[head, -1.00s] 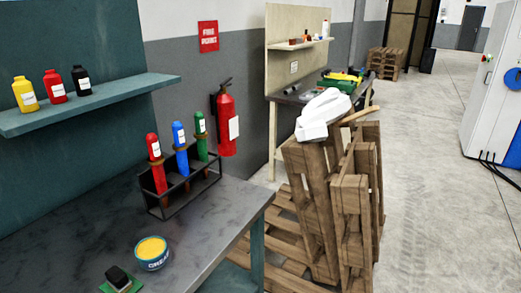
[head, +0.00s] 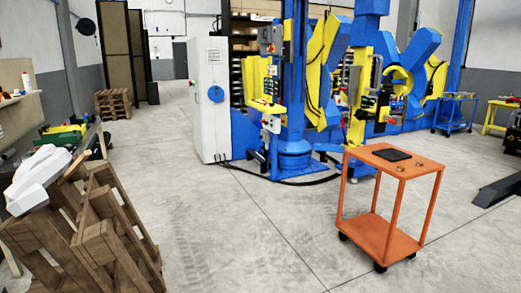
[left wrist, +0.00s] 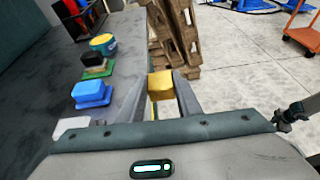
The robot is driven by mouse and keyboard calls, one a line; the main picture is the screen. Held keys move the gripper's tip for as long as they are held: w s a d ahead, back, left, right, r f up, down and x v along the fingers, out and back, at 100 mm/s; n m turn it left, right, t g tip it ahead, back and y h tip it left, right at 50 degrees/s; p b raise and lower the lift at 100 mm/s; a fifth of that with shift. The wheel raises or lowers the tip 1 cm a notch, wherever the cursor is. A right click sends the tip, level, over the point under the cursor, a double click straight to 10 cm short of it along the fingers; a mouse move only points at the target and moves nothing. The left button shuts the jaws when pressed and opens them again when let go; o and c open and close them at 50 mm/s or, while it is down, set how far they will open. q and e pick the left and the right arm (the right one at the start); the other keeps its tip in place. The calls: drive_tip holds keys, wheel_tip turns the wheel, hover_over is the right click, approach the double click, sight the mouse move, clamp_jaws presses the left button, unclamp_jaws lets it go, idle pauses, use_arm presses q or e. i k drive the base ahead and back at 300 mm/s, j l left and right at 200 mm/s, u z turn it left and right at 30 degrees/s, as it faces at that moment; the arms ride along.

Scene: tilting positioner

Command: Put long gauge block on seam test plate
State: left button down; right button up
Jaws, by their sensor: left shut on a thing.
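My left gripper (left wrist: 163,100) is shut on a yellow block (left wrist: 160,81), which sticks out between the fingertips in the left wrist view. Only the block's end shows, so its length is hidden. It is above the edge of the grey workbench (left wrist: 122,60). I cannot pick out the seam test plate for sure. A dark flat piece (head: 393,154) lies on the orange cart (head: 365,152) with small things beside it. The blue and yellow positioner (head: 400,80) stands at the back. A dark jointed part at the right of the left wrist view may be my right gripper (left wrist: 291,114); its fingers are unclear.
A white cabinet (head: 210,100) stands at the back. Cables lie on the floor near the machine. Open concrete floor (head: 230,220) lies between pallets and cart.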

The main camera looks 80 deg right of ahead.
sight(395, 155)
drive_tip(key=z, duration=4)
drive_tip(key=i+j, duration=0.25)
drive_tip(key=i, duration=0.15)
drive_tip(key=i+j, duration=0.45)
drive_tip(key=i, duration=0.6)
drive_tip(key=i+j, duration=0.15)
drive_tip(key=i, duration=3.15)
